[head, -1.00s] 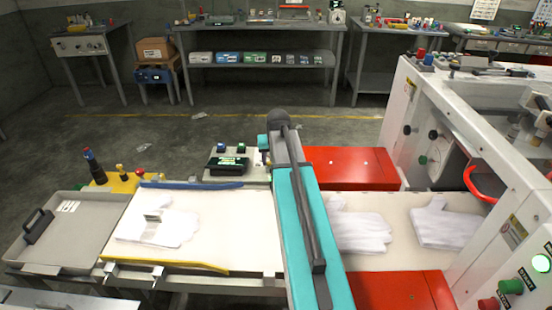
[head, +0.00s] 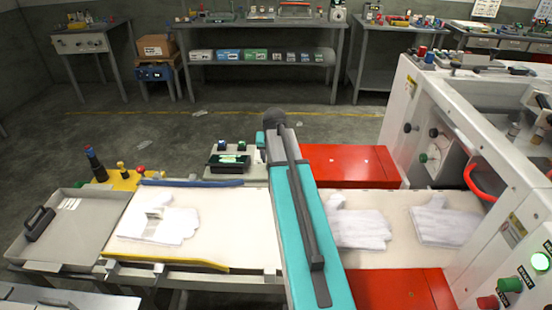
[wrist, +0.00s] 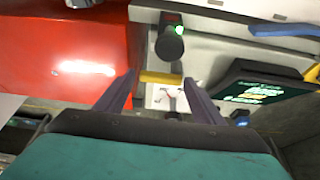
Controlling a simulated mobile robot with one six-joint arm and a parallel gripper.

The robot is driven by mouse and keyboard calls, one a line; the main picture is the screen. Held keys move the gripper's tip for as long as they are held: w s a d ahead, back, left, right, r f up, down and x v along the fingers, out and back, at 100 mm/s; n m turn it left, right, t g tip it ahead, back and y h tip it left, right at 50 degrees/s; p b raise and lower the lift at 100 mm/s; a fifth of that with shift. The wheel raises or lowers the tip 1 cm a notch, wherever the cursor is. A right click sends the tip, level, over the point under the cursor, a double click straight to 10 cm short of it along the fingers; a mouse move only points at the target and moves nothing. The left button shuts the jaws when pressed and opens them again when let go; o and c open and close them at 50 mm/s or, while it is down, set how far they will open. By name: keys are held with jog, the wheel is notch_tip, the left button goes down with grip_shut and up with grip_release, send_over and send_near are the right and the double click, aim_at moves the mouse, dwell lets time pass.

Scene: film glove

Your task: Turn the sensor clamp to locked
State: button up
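The sensor clamp appears to be the dark round-ended part with a lit green lamp (wrist: 170,45) and a yellow bar (wrist: 160,77) below it in the wrist view. The bar lies crosswise between my fingertips. My gripper (wrist: 160,80) is open, one finger near each end of the bar; I cannot tell whether either touches it. A small pale plate with a reddish mark (wrist: 170,97) shows below the bar, between the fingers. In the head view my arm hides the gripper and the clamp.
A black display box (head: 229,162) stands left of my arm; it is also close to the right finger in the wrist view (wrist: 262,90). A red cover (head: 350,165) lies right of the arm. White gloves (head: 358,228) rest on the pale belt. A blue bar (head: 190,183) edges it.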

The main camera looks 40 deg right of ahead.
jog(key=shift+r, duration=0.15)
jog(key=b+v, duration=0.1)
jog(key=v, duration=1.2)
jog(key=shift+r, duration=0.2)
jog(key=shift+s+a, duration=0.1)
dwell(0.6)
